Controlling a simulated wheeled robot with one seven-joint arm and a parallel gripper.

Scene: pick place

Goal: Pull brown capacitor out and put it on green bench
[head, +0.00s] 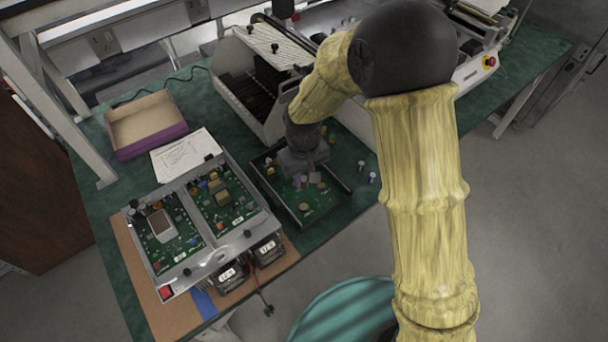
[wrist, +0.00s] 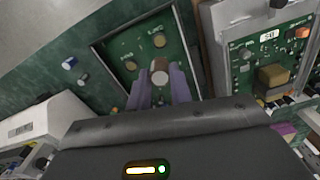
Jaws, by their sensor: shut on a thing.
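In the wrist view, my gripper (wrist: 162,84) has its purple fingers closed around a brown capacitor (wrist: 159,65), a short cylinder with a pale end. It is over the green circuit board in a black-rimmed tray (wrist: 98,52); I cannot tell whether it is clear of the board. In the head view my gripper (head: 302,180) is low over the same tray (head: 323,212), and its wrist hides much of the board and the held part. The green bench (head: 88,205) shows around the tray, with bare bench also in the wrist view (wrist: 50,85).
Small capacitors (head: 372,177) stand or lie on the bench right of the tray. An open metal case with two boards (head: 225,247) is to the left. Papers (head: 185,155) and a purple-sided box (head: 147,123) lie behind it. A large white machine (head: 250,95) stands behind the tray.

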